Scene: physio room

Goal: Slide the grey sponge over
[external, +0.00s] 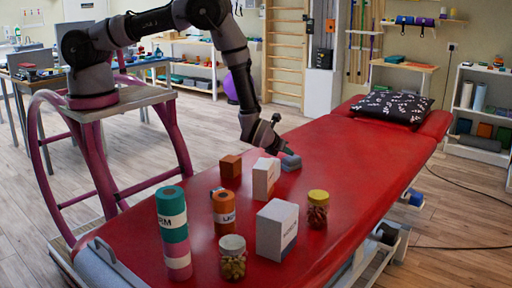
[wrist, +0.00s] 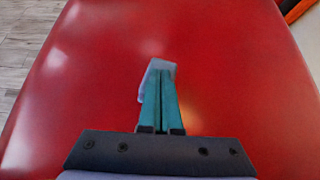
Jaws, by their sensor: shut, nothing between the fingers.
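The grey sponge (external: 291,162) lies on the red treatment table (external: 345,135), behind the white boxes in the external view. In the wrist view the sponge (wrist: 157,68) shows as a small grey block just beyond the fingertips, partly hidden by them. My gripper (external: 281,150) reaches down to the sponge from the left. In the wrist view my gripper (wrist: 160,75) has its teal fingers together, with nothing between them. The fingertips overlap the sponge in the picture; I cannot tell whether they touch it.
A larger white box (external: 277,231), jars (external: 318,209) and a teal-pink roll (external: 173,232) stand nearer. A patterned pillow (external: 395,106) lies at the far end. The tabletop between is clear.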

